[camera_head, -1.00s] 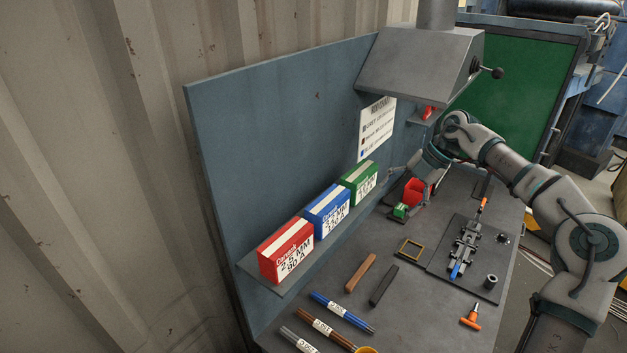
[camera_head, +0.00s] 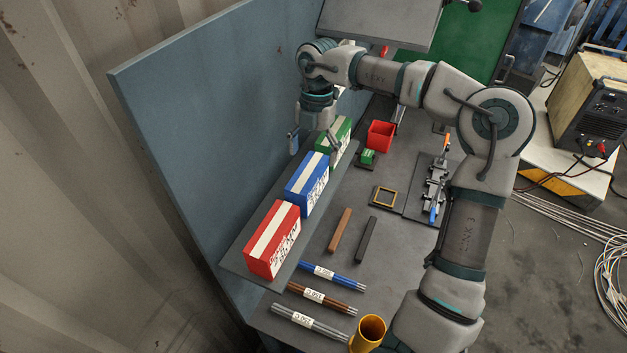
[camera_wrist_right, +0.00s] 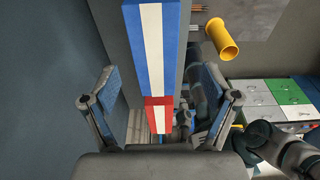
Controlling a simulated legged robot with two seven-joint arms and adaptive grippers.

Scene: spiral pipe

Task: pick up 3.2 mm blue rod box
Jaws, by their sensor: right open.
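The blue rod box (camera_head: 307,184) with a white stripe stands on the shelf between the red box (camera_head: 272,240) and the green box (camera_head: 334,141). Its size print is not legible now. My right gripper (camera_head: 315,143) is open and empty, pointing down above the shelf near the green and blue boxes. One finger hangs on the back-panel side, the other on the table side. In the right wrist view the blue box (camera_wrist_right: 153,45) appears between the spread fingers (camera_wrist_right: 158,98), with the red box (camera_wrist_right: 158,113) below it in the picture. My left gripper is out of view.
The blue back panel (camera_head: 200,110) rises close behind the shelf. On the table are a red cup (camera_head: 380,136), a fixture (camera_head: 435,185), two bars, several rods and a yellow cup (camera_head: 368,332). A grey hood (camera_head: 380,22) hangs above the far end.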

